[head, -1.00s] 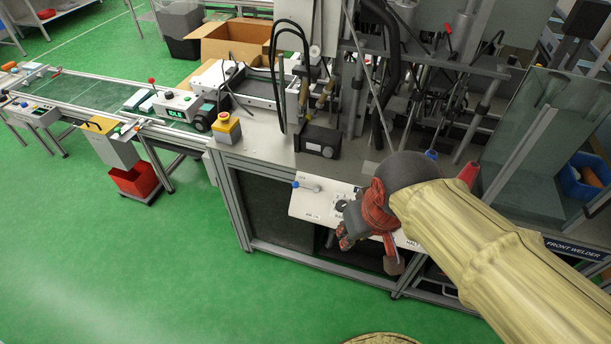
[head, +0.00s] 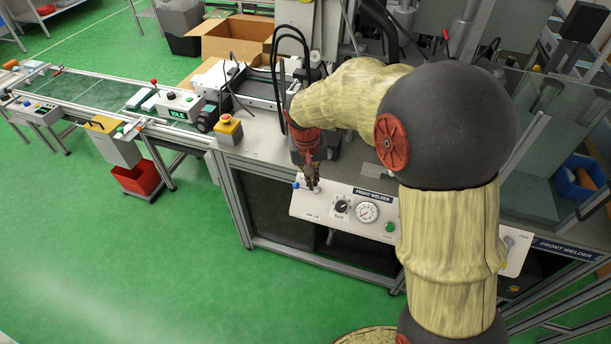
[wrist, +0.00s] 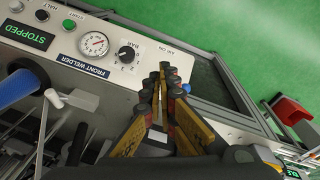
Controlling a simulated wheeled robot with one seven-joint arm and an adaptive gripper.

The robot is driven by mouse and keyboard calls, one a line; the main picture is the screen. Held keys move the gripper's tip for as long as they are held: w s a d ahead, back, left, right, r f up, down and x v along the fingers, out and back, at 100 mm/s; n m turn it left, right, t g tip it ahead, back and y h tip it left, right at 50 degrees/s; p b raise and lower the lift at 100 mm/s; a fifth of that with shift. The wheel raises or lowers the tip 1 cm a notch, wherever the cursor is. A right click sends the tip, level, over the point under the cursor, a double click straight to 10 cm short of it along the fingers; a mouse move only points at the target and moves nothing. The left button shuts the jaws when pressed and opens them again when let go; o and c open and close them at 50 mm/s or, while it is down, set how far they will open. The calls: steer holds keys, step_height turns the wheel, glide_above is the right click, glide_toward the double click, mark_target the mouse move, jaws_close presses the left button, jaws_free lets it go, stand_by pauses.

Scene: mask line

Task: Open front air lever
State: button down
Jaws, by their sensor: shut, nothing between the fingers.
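The air lever, with a blue tip (head: 296,186), is at the left end of the front welder panel (head: 345,230). In the wrist view its blue end (wrist: 187,88) shows just right of my fingertips, and the rest of it is hidden behind the fingers. My gripper (head: 314,186) points down over the lever's valve body, to the right of the blue tip. In the wrist view the fingers of my gripper (wrist: 163,72) come together at the tips, shut with nothing held. I cannot tell whether they touch the lever.
A selector knob (head: 341,206) and a pressure gauge (head: 367,212) sit to the right on the panel. A yellow emergency-stop box (head: 227,130) stands on the bench to the left. The green floor (head: 150,270) before the panel is clear.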

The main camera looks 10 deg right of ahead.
steer(key=w+r+m+t, duration=0.1)
steer(key=w+m, duration=0.3)
steer(key=w, duration=0.6)
steer(key=shift+w+a+m+t+h, duration=0.15)
steer(key=shift+w+m+t+h, duration=0.1)
steer(key=shift+m+t+h, duration=0.05)
steer(key=b+x, duration=0.2)
steer(key=x, duration=0.8)
steer(key=shift+f+b, duration=0.3)
steer(key=shift+b, duration=0.1)
steer(key=shift+s+a+f+b, duration=0.2)
steer(key=shift+s+f, duration=0.1)
steer(key=shift+f, duration=0.15)
steer(key=shift+s+a+f+b, duration=0.15)
steer(key=shift+s+f, duration=0.1)
steer(key=shift+f, duration=0.2)
steer(key=shift+s+a+f, duration=0.1)
steer(key=shift+s+f, duration=0.1)
steer(key=shift+f, duration=0.25)
